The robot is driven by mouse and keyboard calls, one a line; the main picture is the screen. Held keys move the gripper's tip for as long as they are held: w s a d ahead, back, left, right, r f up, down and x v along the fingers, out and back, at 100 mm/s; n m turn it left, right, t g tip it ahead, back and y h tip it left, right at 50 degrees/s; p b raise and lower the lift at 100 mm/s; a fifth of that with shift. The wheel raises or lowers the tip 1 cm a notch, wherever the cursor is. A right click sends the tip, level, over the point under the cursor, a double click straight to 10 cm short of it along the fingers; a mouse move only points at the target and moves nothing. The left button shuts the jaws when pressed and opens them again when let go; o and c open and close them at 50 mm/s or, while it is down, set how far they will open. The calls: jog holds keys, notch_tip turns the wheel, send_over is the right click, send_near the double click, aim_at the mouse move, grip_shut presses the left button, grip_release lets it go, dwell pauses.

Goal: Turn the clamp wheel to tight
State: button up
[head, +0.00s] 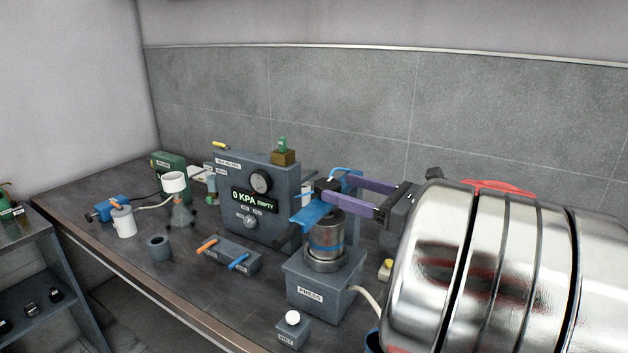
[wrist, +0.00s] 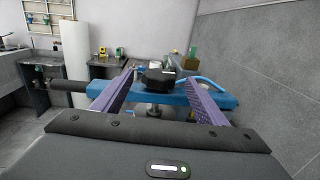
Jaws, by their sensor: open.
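The clamp wheel is a dark knob (head: 325,185) on top of a blue clamp bar (head: 311,216) over the press (head: 318,294). A steel cylinder (head: 326,236) with a blue band stands on the press under the bar. In the wrist view the wheel (wrist: 158,79) sits above the blue bar (wrist: 180,100). My gripper (head: 331,191) is open, its two purple fingers reaching along either side of the wheel. In the wrist view my gripper (wrist: 159,80) shows a gap between the fingers and the wheel; contact is not visible. The wheel's underside is hidden.
Left of the press is a grey control box (head: 254,195) reading "0 KPA EMPTY". A block with orange and blue levers (head: 229,255) lies before it. A small box with a white ball (head: 292,331) is near the front edge. A grey pot (head: 159,248) stands further left.

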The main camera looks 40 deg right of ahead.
aim_at(316, 180)
jog(key=x, duration=0.9)
jog(key=c, duration=1)
